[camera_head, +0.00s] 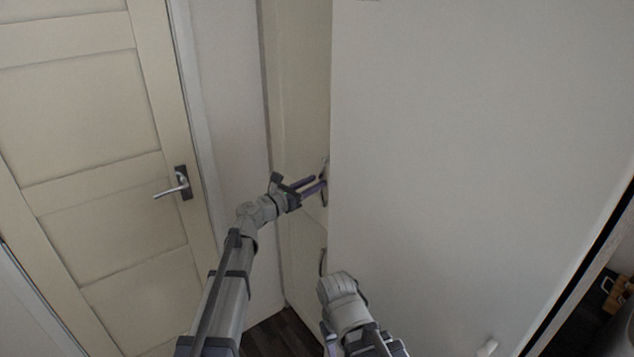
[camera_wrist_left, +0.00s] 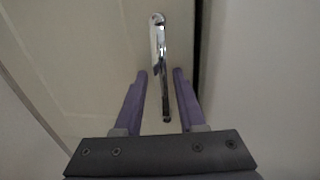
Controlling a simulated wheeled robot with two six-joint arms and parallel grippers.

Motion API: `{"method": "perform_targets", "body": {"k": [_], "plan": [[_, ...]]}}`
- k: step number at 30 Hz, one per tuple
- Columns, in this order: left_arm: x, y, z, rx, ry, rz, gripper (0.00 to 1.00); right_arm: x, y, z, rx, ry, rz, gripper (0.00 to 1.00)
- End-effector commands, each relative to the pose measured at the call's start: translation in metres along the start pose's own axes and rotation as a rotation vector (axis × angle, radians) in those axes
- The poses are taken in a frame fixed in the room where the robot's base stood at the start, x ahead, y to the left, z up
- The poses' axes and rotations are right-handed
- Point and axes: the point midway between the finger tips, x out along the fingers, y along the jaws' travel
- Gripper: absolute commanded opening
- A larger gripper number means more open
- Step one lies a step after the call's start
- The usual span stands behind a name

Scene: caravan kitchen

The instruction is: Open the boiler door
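The boiler door appears to be the narrow cream panel (camera_head: 303,95) left of the big pale wall; I cannot tell whether it stands slightly ajar. It has a shiny vertical bar handle (camera_wrist_left: 158,42), partly hidden behind my fingers in the head view. My left gripper (camera_head: 320,183) reaches to this handle with its purple fingers. In the left wrist view the fingers (camera_wrist_left: 160,74) are apart, one on each side of the handle's lower part, with visible gaps on both sides. The right arm shows low in the head view, but its fingers do not.
A second handle (camera_head: 323,262) sits on a lower cream panel. A cream room door (camera_head: 85,100) with a lever handle (camera_head: 181,184) is at the left. The large pale panel (camera_head: 460,150) closes off the right side. A dark strip of floor (camera_head: 282,335) shows below.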

Motion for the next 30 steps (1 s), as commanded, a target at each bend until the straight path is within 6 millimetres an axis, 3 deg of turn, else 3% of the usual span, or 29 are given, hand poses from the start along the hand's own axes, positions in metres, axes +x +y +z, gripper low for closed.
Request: {"method": "perform_targets", "body": {"k": [3,11,22,30], "plan": [[0.014,0.0008,0.0,0.0,0.0,0.0,0.39,0.0,0.0,0.0,0.0,0.0,0.0,0.5],[0.0157,-0.0002,0.0,0.001,0.0,0.0,0.39,0.0,0.0,0.0,0.0,0.0,0.0,0.5],[0.0155,-0.0001,-0.0001,0.001,0.0,0.0,0.0,0.0,0.0,0.0,0.0,0.0,0.0,0.5],[0.0155,-0.0002,-0.0001,0.001,0.0,0.0,0.0,0.0,0.0,0.0,0.0,0.0,0.0,0.5]]}}
